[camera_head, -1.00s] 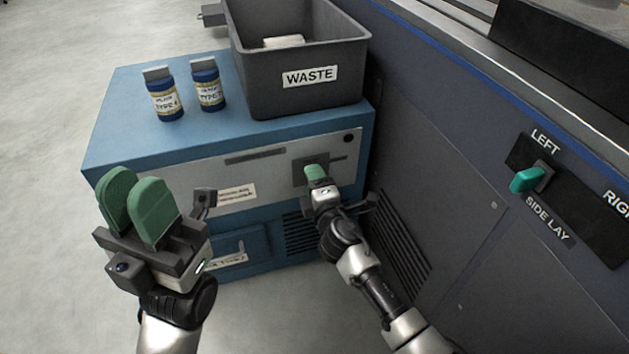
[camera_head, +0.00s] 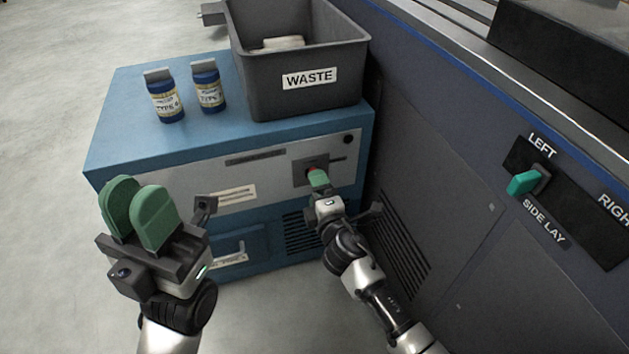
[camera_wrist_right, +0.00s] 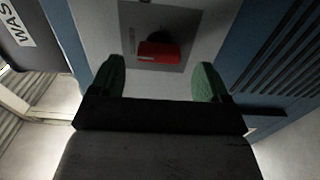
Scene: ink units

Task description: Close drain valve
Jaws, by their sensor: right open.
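The valve's red handle (camera_wrist_right: 159,52) sits on a dark grey plate (camera_wrist_right: 180,18) on the cabinet front, lying crosswise in the right wrist view. In the head view only a bit of red (camera_head: 311,170) shows behind my right fingers. My right gripper (camera_wrist_right: 158,80) is open, with one green finger on each side and the handle just ahead of the gap. No contact is visible. My right gripper also shows in the head view (camera_head: 319,181), in front of the plate. My left gripper (camera_head: 138,212) is open and empty, left of the cabinet front.
A grey waste bin (camera_head: 325,100) and two blue bottles (camera_head: 166,101) (camera_head: 208,88) stand on the blue cabinet (camera_head: 120,137). A dark machine side (camera_head: 440,150) with a teal side lay lever (camera_head: 522,183) rises close on the right. The floor at left is clear.

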